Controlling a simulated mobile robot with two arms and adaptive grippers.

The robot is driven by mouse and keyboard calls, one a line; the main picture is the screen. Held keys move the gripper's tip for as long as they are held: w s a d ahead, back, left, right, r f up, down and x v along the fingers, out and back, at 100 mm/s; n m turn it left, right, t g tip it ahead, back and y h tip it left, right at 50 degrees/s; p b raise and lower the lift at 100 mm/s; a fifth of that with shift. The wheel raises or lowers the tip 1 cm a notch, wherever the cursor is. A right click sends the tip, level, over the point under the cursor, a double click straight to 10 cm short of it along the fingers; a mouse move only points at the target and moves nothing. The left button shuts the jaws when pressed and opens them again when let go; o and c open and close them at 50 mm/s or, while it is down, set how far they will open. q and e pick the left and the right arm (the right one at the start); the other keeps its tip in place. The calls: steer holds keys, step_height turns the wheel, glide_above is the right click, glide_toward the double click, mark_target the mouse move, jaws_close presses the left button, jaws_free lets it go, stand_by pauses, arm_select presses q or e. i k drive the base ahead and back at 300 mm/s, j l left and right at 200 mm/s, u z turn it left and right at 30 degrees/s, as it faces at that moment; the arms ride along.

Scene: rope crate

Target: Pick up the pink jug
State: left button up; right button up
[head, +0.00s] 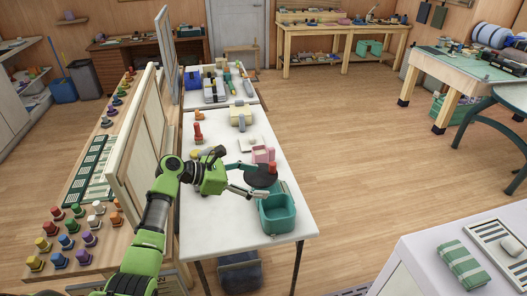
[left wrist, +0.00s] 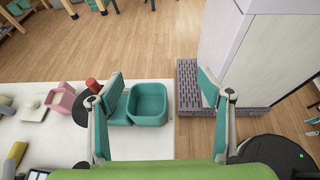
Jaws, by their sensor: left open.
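The pink jug (head: 263,154) stands on the white table, behind a dark round disc. It also shows at the left of the left wrist view (left wrist: 60,101), to the left of my left gripper (left wrist: 161,90). In the head view my left gripper (head: 262,182) reaches in from the left, its fingers spread apart and empty. It is over the near part of the table, nearer to me than the jug and apart from it. My right gripper is in neither view.
A teal bin (head: 289,224) stands at the table's near right corner. The dark disc (head: 254,179) and a red-topped object (head: 272,168) are between bin and jug. A pale block (head: 248,144) lies left of the jug. A wooden panel (head: 134,165) rises along the left.

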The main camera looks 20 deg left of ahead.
mark_target(264, 157)
steer(key=i+j, duration=1.15)
